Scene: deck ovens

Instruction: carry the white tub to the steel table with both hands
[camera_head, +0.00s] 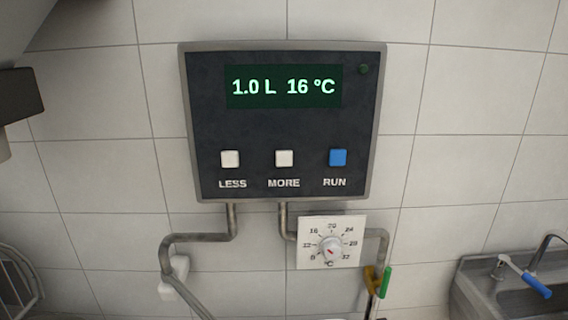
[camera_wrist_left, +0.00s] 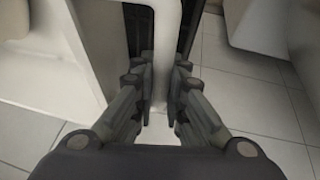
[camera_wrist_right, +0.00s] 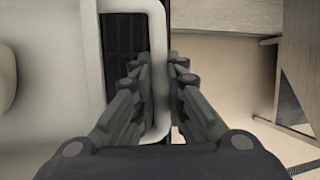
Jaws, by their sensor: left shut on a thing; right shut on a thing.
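The white tub (camera_wrist_left: 50,45) shows only in part in the wrist views. In the left wrist view my left gripper (camera_wrist_left: 162,90) is shut on an upright white handle bar of it. In the right wrist view my right gripper (camera_wrist_right: 158,80) is shut on a white looped handle, with a pale wall of the tub (camera_wrist_right: 60,70) to the left. The tub's inside is hidden. Neither gripper shows in the head view. I cannot make out the steel table for certain in any view.
A dark control panel (camera_head: 283,185) on the tiled wall reads 1.0 L 16 °C. Below it are pipes (camera_head: 200,238) and a white dial (camera_head: 331,242). A steel basin (camera_head: 475,290) with a blue-handled tap (camera_head: 525,277) stands at the lower right. Pale floor tiles (camera_wrist_left: 265,130) show clear.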

